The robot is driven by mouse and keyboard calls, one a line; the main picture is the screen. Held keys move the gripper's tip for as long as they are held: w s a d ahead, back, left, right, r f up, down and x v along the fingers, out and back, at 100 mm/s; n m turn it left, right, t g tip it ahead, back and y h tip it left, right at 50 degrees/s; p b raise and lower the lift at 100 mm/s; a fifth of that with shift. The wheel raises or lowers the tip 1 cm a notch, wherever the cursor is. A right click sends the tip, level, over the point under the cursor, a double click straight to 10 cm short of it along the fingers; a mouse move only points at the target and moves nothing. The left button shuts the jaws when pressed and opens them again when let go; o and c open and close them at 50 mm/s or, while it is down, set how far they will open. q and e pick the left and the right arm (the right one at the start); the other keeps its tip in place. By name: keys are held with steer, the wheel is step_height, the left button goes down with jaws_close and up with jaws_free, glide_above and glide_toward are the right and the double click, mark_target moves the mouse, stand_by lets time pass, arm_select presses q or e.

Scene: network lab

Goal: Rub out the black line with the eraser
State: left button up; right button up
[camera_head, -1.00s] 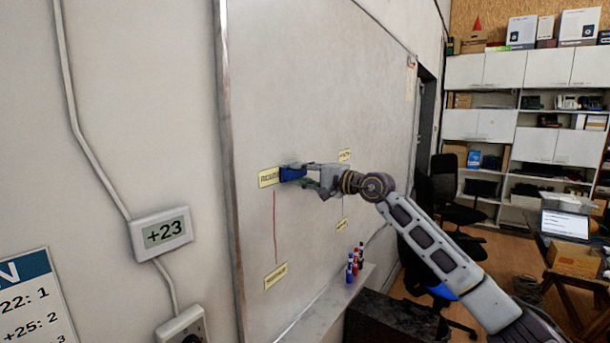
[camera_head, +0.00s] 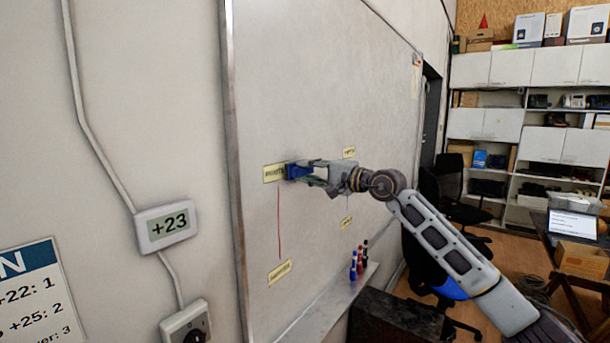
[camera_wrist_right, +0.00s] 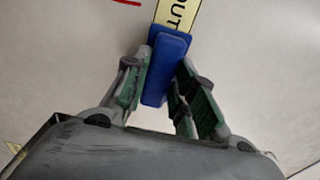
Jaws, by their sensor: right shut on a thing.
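The blue eraser (camera_head: 297,171) is in my right gripper (camera_head: 304,173), at the whiteboard (camera_head: 310,90) beside the upper left yellow label (camera_head: 274,173). A red line (camera_head: 279,225) runs down to a lower left label (camera_head: 279,272). A thin dark line (camera_head: 347,205) shows faintly below my gripper, above the lower right label (camera_head: 346,222); its upper part is hidden. My left gripper is out of view.
Several markers (camera_head: 355,265) stand on the ledge (camera_head: 330,300) under the board. A dark box (camera_head: 395,318) stands below it. A display reading +23 (camera_head: 167,227) and a switch box (camera_head: 186,325) are on the wall to the left. Chairs and shelves are at right.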

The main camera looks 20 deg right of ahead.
steer(key=shift+b+v, duration=1.25)
steer(key=shift+v, duration=0.55)
steer(key=shift+s+d, duration=0.2)
steer(key=shift+s, duration=0.1)
steer(key=shift+b+v, duration=1.3)
steer(key=shift+v, duration=0.2)
